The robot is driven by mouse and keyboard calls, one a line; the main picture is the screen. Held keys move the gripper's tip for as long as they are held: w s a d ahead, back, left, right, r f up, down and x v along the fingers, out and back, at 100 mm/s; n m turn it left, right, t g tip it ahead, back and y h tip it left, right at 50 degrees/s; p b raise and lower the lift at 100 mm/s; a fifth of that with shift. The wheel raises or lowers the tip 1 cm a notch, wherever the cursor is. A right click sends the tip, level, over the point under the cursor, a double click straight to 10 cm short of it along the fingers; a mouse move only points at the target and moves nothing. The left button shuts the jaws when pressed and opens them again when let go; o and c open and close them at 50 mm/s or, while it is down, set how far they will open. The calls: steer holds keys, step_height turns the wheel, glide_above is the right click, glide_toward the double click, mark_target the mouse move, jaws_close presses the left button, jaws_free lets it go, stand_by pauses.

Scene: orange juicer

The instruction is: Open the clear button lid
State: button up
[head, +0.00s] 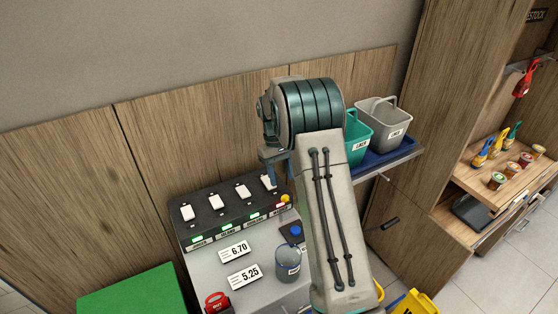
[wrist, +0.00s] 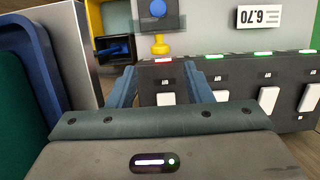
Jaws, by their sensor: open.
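My gripper (head: 275,174) is open at the right end of the black switch panel in the head view. In the wrist view its two blue fingers (wrist: 162,82) stand apart on either side of a white rocker switch (wrist: 166,98) under a red-lit label (wrist: 163,60). I see no object held between them. A blue round button (head: 296,230) sits on a dark square plate on the machine front; it also shows in the wrist view (wrist: 158,8). A yellow knob (wrist: 160,46) lies between that button and the red label.
The black panel (head: 213,208) carries several white switches with lit labels. Price cards (head: 234,250), a bluish see-through cup (head: 288,264) and a red part (head: 216,302) are on the machine front. Green and grey baskets (head: 382,121) stand on a blue tray at the right.

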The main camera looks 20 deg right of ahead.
steer(key=v, duration=0.6)
steer(key=shift+r+b, duration=0.35)
steer(key=shift+r, duration=0.05)
steer(key=s+a+r+m+t, duration=0.1)
steer(key=s+a+r+t, duration=0.15)
steer(key=s+r, duration=0.95)
steer(key=s+f+t, duration=0.2)
steer(key=s, duration=0.8)
steer(key=s+a+f+m+t, duration=0.1)
steer(key=s+f+t, duration=0.1)
steer(key=s, duration=0.8)
steer(key=shift+a+f+m+y, duration=0.2)
steer(key=shift+f+m+y, duration=0.1)
steer(key=shift+y, duration=0.1)
steer(key=shift+t, duration=0.25)
steer(key=shift+c, duration=0.4)
